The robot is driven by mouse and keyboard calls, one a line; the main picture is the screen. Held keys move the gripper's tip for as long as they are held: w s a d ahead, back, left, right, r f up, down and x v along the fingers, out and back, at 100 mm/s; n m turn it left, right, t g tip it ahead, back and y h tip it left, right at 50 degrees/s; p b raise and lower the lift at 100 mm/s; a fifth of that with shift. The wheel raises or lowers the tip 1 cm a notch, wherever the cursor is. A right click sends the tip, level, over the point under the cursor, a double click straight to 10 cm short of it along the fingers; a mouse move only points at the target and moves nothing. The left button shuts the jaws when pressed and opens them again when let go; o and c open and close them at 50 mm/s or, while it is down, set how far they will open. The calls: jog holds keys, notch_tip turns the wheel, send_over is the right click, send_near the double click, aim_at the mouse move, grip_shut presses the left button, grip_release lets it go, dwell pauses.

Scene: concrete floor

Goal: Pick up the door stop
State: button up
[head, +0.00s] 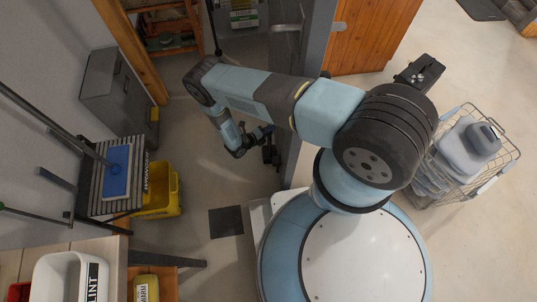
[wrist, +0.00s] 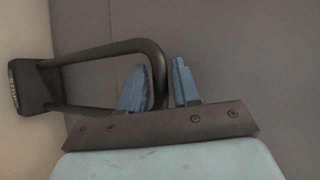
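My gripper (head: 262,143) hangs low over the concrete floor, just left of a grey upright. In the wrist view, two blue fingers (wrist: 160,87) stand a little apart above a dark bolted plate. A dark loop (wrist: 105,50) with a thick end block (wrist: 18,88) reaches left from them. The right end of the loop lies between the fingers in the picture. I cannot tell whether this loop is the door stop or part of my gripper, nor whether it is held. A dark shape shows by the gripper in the head view, too small to name. No door stop is clearly recognisable.
The grey upright (head: 298,120) stands close to the right of the gripper. A yellow bucket (head: 158,190), a grey cabinet (head: 115,88) and a striped stand (head: 95,195) are to the left. A wire basket (head: 455,180) stands at right. Floor between the bucket and gripper is clear.

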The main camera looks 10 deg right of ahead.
jog(key=shift+w+d+f, duration=0.1)
jog(key=shift+d, duration=0.05)
grip_shut()
dwell(1.4)
